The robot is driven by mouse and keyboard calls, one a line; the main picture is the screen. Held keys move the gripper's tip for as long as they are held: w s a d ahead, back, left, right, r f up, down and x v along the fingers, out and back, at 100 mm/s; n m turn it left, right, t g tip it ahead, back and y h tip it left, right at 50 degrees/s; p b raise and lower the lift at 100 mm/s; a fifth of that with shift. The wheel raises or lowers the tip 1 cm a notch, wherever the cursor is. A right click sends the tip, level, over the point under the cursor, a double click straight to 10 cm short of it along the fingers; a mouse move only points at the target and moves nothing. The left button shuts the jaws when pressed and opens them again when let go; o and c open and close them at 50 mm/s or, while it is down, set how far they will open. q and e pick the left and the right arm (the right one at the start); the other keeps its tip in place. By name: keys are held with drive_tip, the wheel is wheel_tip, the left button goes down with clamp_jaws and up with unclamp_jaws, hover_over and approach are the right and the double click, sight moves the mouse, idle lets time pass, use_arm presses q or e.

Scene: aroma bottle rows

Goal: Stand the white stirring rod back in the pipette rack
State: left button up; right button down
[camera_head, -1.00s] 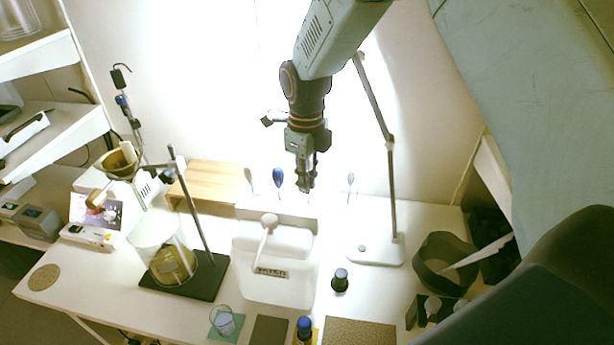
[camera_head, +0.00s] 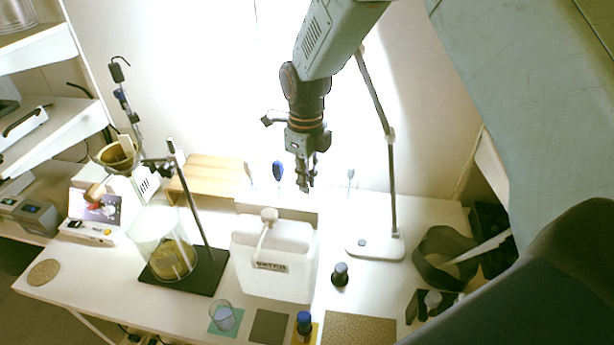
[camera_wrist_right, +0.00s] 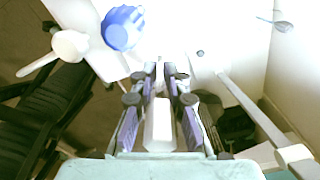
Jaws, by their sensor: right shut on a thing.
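My right gripper (camera_head: 304,178) hangs above the back of the table, pointing down. In the right wrist view its jaws (camera_wrist_right: 160,82) are shut on a plain white piece (camera_wrist_right: 158,125), which looks like the white stirring rod; its far end is hard to make out. In the head view the rod is lost against the bright wall. A low white rack (camera_head: 245,208) stands behind the water jug, roughly below the gripper. A blue-headed tool (camera_head: 278,172) stands upright there, left of the gripper; its blue head (camera_wrist_right: 122,27) also shows in the wrist view. My left gripper is out of view.
A white water jug (camera_head: 285,278) with a spout stands in front of the rack. A lamp (camera_head: 375,248) rises to the right. A stand with a glass vessel (camera_head: 160,245) is left. A small dark bottle (camera_head: 340,274) and a blue-capped bottle (camera_head: 304,323) stand nearer the front.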

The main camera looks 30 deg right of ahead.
drive_tip(key=shift+f+b, duration=0.3)
drive_tip(key=shift+f, duration=0.6)
drive_tip(key=c, duration=1.3)
unclamp_jaws()
drive_tip(key=shift+o, duration=0.2)
drive_tip(key=shift+r, duration=0.1)
drive_tip(key=shift+r+p, duration=2.5)
